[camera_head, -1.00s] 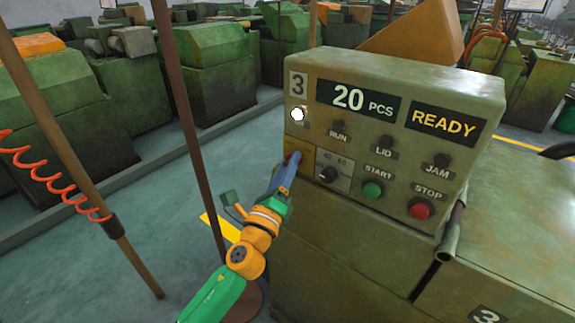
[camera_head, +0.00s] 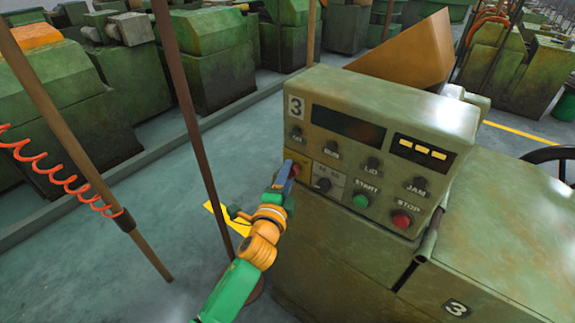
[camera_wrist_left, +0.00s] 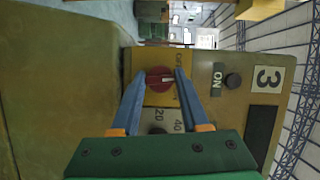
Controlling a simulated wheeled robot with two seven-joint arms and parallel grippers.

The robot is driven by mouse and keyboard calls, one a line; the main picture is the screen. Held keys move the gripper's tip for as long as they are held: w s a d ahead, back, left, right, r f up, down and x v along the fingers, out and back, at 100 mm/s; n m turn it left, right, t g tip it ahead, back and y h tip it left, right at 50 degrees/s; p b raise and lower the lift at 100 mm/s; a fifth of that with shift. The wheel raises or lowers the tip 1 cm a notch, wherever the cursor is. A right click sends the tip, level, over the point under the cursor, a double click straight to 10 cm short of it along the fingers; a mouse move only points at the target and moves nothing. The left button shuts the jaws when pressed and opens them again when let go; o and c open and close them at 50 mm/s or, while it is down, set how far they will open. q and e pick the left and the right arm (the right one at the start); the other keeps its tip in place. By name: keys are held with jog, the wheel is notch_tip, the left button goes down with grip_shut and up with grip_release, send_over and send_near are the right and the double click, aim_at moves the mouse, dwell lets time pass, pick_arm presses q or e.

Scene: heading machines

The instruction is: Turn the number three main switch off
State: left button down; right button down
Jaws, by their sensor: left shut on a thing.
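The number three machine's control panel (camera_head: 375,160) carries a "3" plate (camera_head: 295,107) at its upper left. Its main switch is a red rotary knob (camera_wrist_left: 159,79) on a yellow plate (camera_wrist_left: 158,98) at the panel's lower left. In the head view the knob (camera_head: 295,168) is partly hidden by my gripper. My left gripper (camera_head: 287,173) is at the switch, its blue fingers (camera_wrist_left: 156,88) on either side of the knob and shut on it. The count display (camera_head: 348,125) is dark, and the status display (camera_head: 423,151) shows only yellow dashes. My right gripper is not in view.
Beside the switch are a small black selector (camera_head: 322,185), a green START button (camera_head: 361,201) and a red STOP button (camera_head: 401,220). A brown pole (camera_head: 185,100) stands just left of my left arm.

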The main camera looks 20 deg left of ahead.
pick_arm(q)
jog(key=shift+a+r+n+g+h+p, duration=0.1)
jog(key=shift+n+g+h+p, duration=0.4)
jog(key=shift+n+p, duration=0.75)
jog(key=shift+n+g+h+p, duration=0.2)
jog(key=shift+n+g+p, duration=0.55)
jog(key=shift+n, duration=0.9)
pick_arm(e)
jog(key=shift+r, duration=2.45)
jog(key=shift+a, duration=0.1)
pick_arm(q)
jog(key=shift+c, duration=2)
grip_release()
jog(key=b+v, duration=0.1)
jog(key=v, duration=0.6)
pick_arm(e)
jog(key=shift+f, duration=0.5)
